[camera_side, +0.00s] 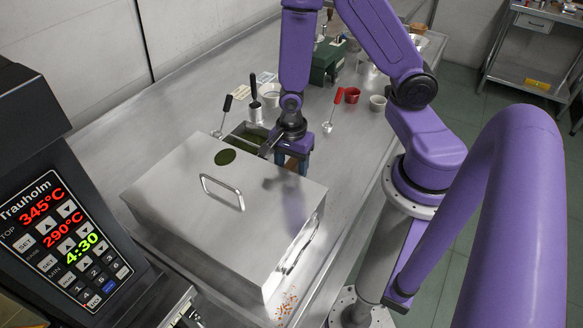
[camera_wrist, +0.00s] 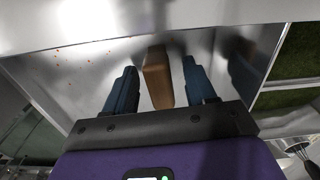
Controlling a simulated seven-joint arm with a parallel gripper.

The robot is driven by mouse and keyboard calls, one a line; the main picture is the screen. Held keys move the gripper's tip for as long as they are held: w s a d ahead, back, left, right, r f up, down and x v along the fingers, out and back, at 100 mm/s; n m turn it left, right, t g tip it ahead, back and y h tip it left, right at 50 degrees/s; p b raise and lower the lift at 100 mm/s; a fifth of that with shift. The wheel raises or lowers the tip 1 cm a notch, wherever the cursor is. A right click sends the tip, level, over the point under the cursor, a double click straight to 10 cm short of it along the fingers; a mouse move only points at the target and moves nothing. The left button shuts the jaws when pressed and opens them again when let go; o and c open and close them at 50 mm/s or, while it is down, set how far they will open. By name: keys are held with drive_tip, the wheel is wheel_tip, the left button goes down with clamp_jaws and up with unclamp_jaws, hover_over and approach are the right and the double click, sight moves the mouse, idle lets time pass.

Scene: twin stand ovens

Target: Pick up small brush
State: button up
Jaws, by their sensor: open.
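The small brush appears as a brown wooden block-like piece (camera_wrist: 158,76) between my fingers in the wrist view. Its lower end and any bristles cannot be made out. My gripper (camera_wrist: 160,84) is open, with one blue finger on each side of the brown piece. In the side view my gripper (camera_side: 293,164) is low over the counter, just behind the steel box. The brush cannot be clearly told from the gripper there.
A large steel box (camera_side: 180,190) with a top handle stands in front of my gripper. Bins with green contents (camera_side: 252,132) lie to its left. Red-handled tools (camera_side: 335,106), a red cup (camera_side: 352,94) and a pale cup (camera_side: 378,103) stand behind. Orange crumbs (camera_side: 287,303) lie at front.

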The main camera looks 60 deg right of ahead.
sight(291, 161)
drive_tip(key=c, duration=0.9)
drive_tip(key=shift+r, duration=0.15)
drive_tip(key=shift+c, duration=0.2)
drive_tip(key=shift+r, duration=4.85)
